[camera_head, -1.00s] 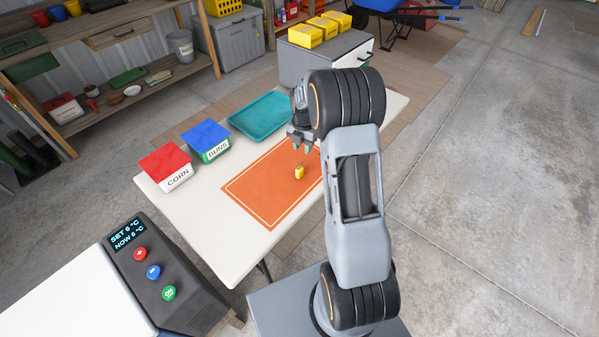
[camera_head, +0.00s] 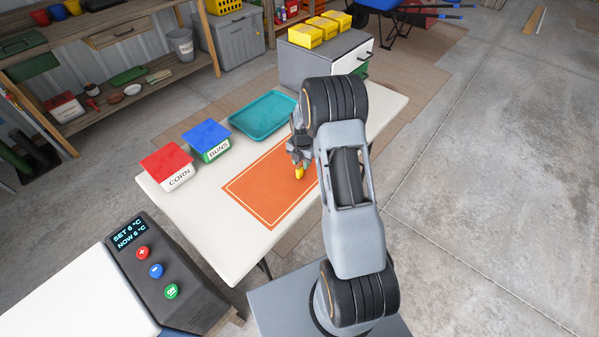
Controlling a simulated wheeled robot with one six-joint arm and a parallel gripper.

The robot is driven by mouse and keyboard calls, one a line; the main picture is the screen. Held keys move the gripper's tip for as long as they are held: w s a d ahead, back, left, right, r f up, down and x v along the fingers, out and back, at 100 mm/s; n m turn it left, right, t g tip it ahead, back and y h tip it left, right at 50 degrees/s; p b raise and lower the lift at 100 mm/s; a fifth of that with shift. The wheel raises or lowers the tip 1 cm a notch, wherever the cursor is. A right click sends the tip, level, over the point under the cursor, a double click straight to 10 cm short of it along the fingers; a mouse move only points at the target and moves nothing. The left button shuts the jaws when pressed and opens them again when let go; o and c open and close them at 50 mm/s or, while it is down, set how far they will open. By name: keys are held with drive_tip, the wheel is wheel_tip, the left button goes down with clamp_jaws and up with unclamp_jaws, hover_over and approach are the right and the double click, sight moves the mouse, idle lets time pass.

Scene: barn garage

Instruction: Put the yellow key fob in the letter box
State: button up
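The small yellow key fob (camera_head: 299,174) stands on the orange mat (camera_head: 262,190) on the white table. My gripper (camera_head: 301,166) is right at the fob, pointing down, with its fingertips at the fob's upper part. The fingers partly cover the fob, and whether they are open around it or shut on it is too small to tell. No box in view is marked as a letter box. Two lidded boxes stand on the table at left: one with a red lid reading CORN (camera_head: 176,179), one with a blue lid reading BUNS (camera_head: 216,153).
A teal tray (camera_head: 264,134) lies behind the mat. A grey cabinet (camera_head: 307,68) with drawers and yellow bins (camera_head: 322,27) on top stands at the table's far end. A control panel with buttons (camera_head: 150,262) is at front left. The table's front left is clear.

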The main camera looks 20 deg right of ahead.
drive_tip(key=shift+c, duration=0.3)
clamp_jaws()
idle(1.0)
